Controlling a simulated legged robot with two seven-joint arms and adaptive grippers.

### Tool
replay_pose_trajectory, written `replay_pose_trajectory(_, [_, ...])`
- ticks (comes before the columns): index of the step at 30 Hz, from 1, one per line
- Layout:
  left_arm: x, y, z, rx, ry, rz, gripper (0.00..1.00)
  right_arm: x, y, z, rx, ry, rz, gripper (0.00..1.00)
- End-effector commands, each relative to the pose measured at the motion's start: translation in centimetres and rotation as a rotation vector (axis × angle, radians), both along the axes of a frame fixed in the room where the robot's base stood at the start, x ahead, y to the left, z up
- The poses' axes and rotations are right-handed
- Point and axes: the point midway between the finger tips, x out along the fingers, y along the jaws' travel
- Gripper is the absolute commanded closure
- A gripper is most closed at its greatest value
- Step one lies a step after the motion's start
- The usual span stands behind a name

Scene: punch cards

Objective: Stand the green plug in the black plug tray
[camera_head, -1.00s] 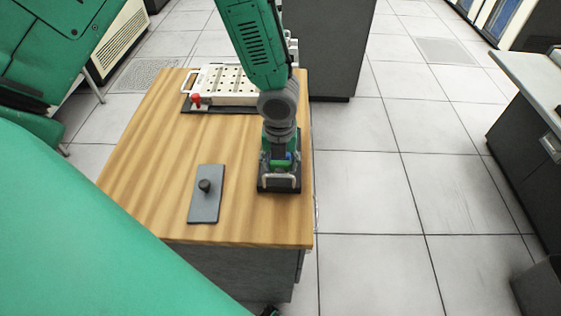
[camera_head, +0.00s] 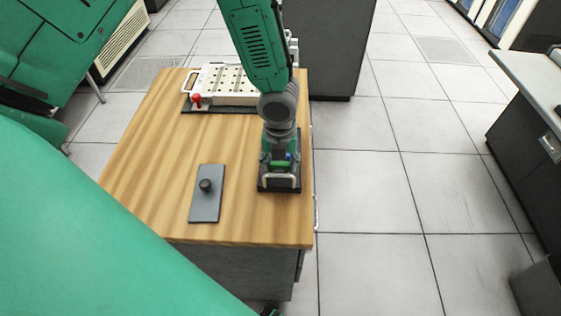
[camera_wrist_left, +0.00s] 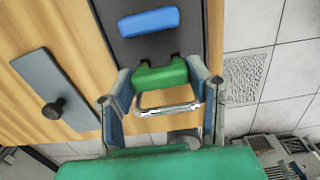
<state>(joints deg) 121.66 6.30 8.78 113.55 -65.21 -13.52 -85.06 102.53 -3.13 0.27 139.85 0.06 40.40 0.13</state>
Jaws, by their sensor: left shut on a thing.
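The black plug tray (camera_head: 291,187) lies near the right edge of the wooden table in the head view. A blue plug (camera_wrist_left: 148,22) is farther along the tray. My right gripper is not in view.
A grey plate (camera_head: 204,212) with a black knob lies left of the tray. A white perforated panel (camera_head: 229,80) with a red knob (camera_head: 196,99) is at the table's back. Bare wooden tabletop (camera_head: 150,150) lies at the left.

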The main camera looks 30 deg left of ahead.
Motion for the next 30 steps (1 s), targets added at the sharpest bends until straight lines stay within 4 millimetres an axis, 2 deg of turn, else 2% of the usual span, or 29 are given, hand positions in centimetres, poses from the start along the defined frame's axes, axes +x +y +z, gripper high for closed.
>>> replay_pose_trajectory(30, [0.0, 0.01, -0.93, 0.0, 0.0, 0.0, 0.74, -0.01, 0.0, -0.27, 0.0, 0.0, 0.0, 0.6])
